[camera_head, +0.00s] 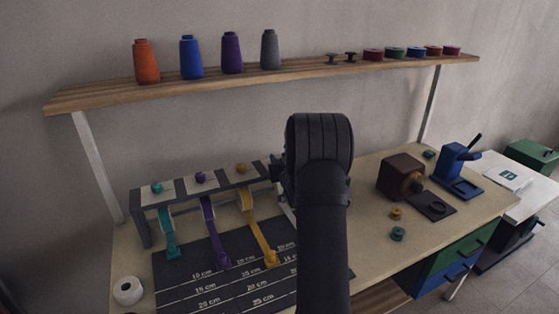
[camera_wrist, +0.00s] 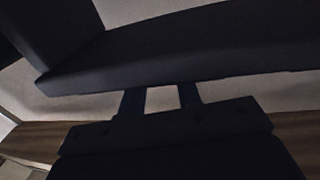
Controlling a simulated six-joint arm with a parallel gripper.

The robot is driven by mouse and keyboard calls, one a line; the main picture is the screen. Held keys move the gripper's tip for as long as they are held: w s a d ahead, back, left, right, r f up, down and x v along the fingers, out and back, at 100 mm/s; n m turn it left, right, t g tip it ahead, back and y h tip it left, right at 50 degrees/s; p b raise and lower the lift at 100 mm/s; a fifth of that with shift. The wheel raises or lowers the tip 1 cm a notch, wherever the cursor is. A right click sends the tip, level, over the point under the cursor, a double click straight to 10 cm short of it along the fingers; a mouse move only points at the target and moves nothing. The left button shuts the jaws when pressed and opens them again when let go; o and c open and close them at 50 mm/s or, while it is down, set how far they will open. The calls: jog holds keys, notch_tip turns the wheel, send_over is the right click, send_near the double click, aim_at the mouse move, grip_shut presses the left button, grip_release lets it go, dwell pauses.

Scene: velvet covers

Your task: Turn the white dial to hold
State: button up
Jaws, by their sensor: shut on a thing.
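The white dial does not show in either view; my dark arm covers the middle of the head view. My gripper shows in the wrist view (camera_wrist: 161,90) as two dark prongs with a pale gap between them. They reach up to a large dark slab (camera_wrist: 180,50) whose nature I cannot tell. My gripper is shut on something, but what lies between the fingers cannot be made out. In the head view my gripper is mostly hidden behind my arm, near the right end of the ribbon rack (camera_head: 190,190).
A shelf (camera_head: 300,71) holds several thread cones and small spools. A dark ruled mat (camera_head: 190,265) and a white roll (camera_head: 127,290) lie left of my arm. A brown box (camera_head: 400,173) and a blue device (camera_head: 455,165) stand at right.

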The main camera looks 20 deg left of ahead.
jog(key=o, duration=1)
jog(key=v, duration=1.7)
jog(key=shift+s+d, duration=0.1)
jog(key=shift+s, duration=0.1)
jog(key=x, duration=1.7)
jog(key=shift+w, duration=0.2)
